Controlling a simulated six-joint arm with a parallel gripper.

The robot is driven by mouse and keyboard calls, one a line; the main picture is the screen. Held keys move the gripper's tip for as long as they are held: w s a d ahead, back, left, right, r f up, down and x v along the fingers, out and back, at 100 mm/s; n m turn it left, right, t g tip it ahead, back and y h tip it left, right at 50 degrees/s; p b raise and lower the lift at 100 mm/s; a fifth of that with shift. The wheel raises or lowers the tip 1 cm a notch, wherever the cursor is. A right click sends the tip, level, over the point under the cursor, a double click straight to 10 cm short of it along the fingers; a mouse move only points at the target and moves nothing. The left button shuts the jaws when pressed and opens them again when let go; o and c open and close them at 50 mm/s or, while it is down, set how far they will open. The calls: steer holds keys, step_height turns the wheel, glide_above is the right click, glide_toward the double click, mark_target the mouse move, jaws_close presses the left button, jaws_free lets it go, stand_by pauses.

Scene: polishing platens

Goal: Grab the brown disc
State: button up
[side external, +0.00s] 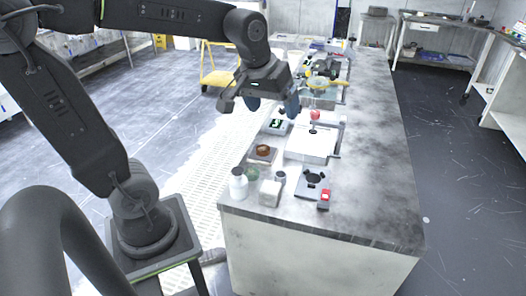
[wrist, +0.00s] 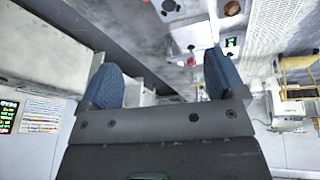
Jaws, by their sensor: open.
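The brown disc (side external: 263,149) lies on a small dark square plate (side external: 261,156) near the left edge of the workbench in the side view. In the wrist view the brown disc (wrist: 232,8) shows at the top edge, right of centre, partly near the frame's border. My gripper (side external: 272,108) is above the bench, higher than the disc and farther along the bench. In the wrist view my gripper (wrist: 160,80) has its two blue fingers wide apart, with nothing between them.
A white bottle (side external: 238,184), a green item (side external: 252,174) and a white block (side external: 269,193) stand close in front of the disc. A white platform (side external: 312,143) is to its right. A black fixture (side external: 313,181) and a red item (side external: 324,196) sit nearer the front. The bench's right side is clear.

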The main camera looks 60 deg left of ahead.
steer(key=w+a+f+n+g, duration=0.2)
steer(key=w+a+f+n, duration=0.25)
steer(key=w+a, duration=0.5)
steer(key=n+g, duration=0.2)
steer(key=n, duration=0.9)
glide_above(264, 149)
step_height(264, 149, down, 17)
steer(key=shift+h, duration=0.4)
steer(key=f, duration=0.8)
steer(key=shift+a, duration=0.3)
steer(key=shift+d+f, duration=0.2)
steer(key=shift+f, duration=2.7)
steer(key=c, duration=1.1)
